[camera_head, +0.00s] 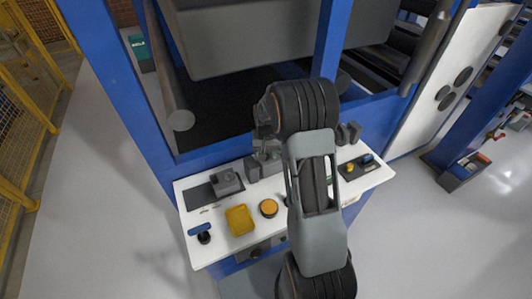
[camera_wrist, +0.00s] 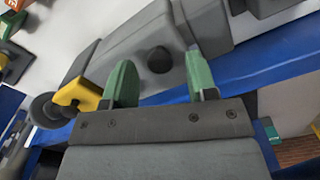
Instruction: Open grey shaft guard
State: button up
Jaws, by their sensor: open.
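In the wrist view a grey housing with a round black knob (camera_wrist: 160,60) lies beyond my fingertips; I take this housing (camera_wrist: 125,45) to be the shaft guard, but cannot be sure. My gripper (camera_wrist: 160,82) is open, its two green fingers apart with the knob visible between them. I cannot tell whether either finger touches the housing. In the head view my wrist is over the back edge of the white panel (camera_head: 218,245), beside small grey blocks (camera_head: 254,168). My arm hides part of the panel, and the fingers are hard to make out there.
A yellow tray (camera_head: 240,220), a round orange button (camera_head: 268,208) and a black knob with a blue bar (camera_head: 203,237) are on the panel. Blue machine posts (camera_head: 112,75) and a large grey box (camera_head: 240,40) rise behind. Open floor lies left and right.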

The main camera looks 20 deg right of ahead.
jog(key=shift+f, duration=0.35)
grip_shut()
dwell(0.4)
